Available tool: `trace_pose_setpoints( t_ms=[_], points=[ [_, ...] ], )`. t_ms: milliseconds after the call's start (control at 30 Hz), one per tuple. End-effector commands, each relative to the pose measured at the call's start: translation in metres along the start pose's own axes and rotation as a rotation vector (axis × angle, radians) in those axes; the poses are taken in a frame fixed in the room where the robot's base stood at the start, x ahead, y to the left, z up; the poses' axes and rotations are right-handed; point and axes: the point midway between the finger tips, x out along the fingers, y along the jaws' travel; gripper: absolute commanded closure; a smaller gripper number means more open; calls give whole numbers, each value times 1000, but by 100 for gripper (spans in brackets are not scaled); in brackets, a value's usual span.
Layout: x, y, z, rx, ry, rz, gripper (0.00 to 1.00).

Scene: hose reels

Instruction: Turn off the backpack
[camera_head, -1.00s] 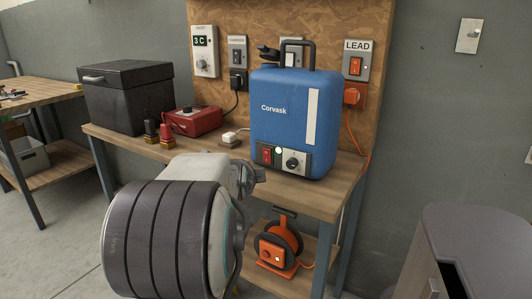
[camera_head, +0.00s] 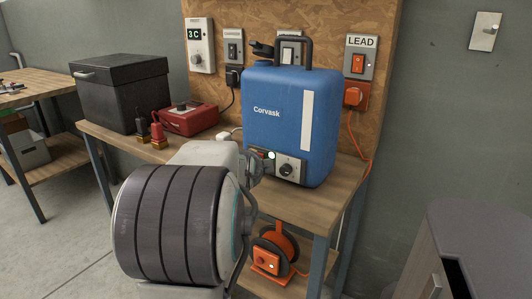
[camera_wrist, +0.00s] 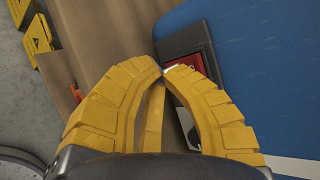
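The blue Corvask backpack (camera_head: 275,105) stands upright on the wooden bench. Its lower front panel has a silver knob (camera_head: 287,170), a lit whitish-green lamp (camera_head: 271,155) and a red switch. In the head view my arm mostly hides the switch. In the wrist view the red switch (camera_wrist: 186,67) sits in a dark panel on the blue body, just beyond my fingertips.
A red box (camera_head: 188,118) and a black lidded box (camera_head: 120,95) stand left on the bench (camera_head: 110,131). Behind are a panel with a LEAD switch (camera_head: 358,65) and an orange plug (camera_head: 353,95). An orange reel (camera_head: 270,262) sits below; a grey cabinet (camera_head: 480,235) is right.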

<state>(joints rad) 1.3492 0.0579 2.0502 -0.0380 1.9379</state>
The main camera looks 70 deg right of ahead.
Motion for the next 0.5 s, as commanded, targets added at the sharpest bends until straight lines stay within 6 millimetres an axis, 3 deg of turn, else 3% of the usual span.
trace_pose_setpoints(
  t_ms=[433,467,500],
  points=[
    [2,-1,3,-1,-4,2,100],
    [2,-1,3,-1,-4,2,94],
    [2,-1,3,-1,-4,2,98]
  ],
)
